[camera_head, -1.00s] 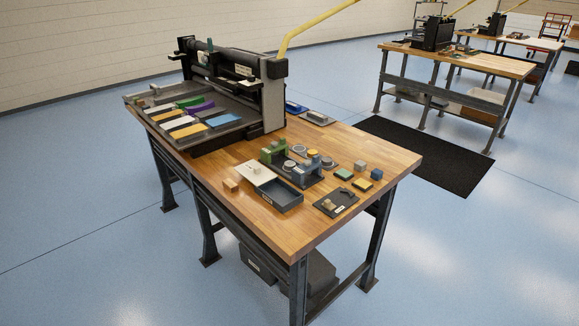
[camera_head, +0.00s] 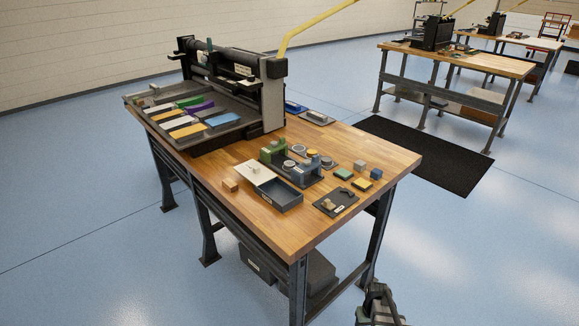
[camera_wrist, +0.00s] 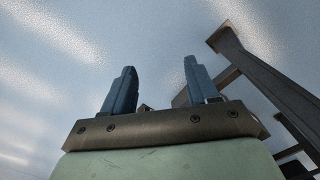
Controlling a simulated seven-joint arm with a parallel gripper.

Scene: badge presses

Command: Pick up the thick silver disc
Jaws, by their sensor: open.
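Several small round discs sit on and around the dark blue-grey and green press fixture (camera_head: 293,172) in the middle of the wooden table. A pale silver disc (camera_head: 289,164) shows at the fixture's front left, and another silver round piece (camera_head: 299,149) lies behind it. They are too small to tell which is thick. My gripper (camera_head: 376,290) shows at the bottom edge, beside the table's front right leg and well below the discs. In the wrist view my gripper (camera_wrist: 159,80) is open, with two blue fingers apart and nothing between them. No disc shows there.
The wooden table (camera_head: 245,210) holds a large press (camera_head: 235,85), an open tray (camera_head: 278,197), a dark plate (camera_head: 336,203) and small coloured blocks (camera_head: 362,184). The table leg (camera_wrist: 265,70) stands close to my gripper.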

